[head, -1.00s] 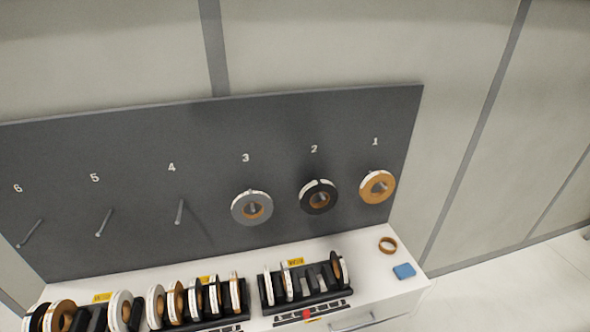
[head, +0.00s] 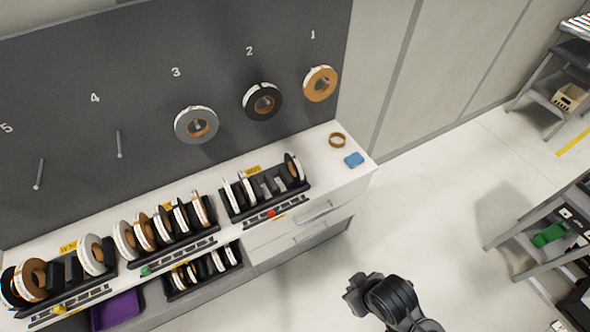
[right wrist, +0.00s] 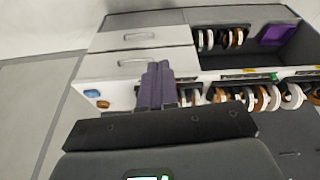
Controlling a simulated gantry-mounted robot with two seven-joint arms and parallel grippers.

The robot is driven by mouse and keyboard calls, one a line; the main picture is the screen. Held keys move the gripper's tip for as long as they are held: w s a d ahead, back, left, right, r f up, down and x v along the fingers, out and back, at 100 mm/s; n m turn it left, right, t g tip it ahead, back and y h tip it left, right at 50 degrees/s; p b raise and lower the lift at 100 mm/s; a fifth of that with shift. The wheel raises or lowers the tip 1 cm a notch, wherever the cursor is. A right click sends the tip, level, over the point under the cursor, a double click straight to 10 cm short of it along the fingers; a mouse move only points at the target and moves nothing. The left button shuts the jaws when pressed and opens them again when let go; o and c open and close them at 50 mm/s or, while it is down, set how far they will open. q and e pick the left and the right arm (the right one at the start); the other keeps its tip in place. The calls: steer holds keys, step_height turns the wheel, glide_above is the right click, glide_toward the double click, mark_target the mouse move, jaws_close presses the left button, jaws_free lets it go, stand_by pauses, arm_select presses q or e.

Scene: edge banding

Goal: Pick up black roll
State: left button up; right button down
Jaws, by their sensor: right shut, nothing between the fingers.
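A black roll (head: 262,101) with a brown core hangs on the peg under number 2 of the grey board. Another dark-rimmed roll (head: 294,168) stands at the right end of the nearest rack. My right gripper (right wrist: 157,86) is shut and empty in the right wrist view, its fingers in front of the counter. In the head view my right arm's dark end (head: 385,300) shows at the bottom, over the floor and away from the rolls. My left gripper is not in view.
A grey roll (head: 196,125) and a tan roll (head: 320,84) hang beside the black one. Racks of rolls line the white counter (head: 345,178), with a brown ring (head: 337,140) and a blue block (head: 354,160) at its right end. Shelving stands at far right.

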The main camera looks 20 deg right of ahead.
steer(key=c, duration=1.8)
jaws_free()
steer(key=o, duration=0.9)
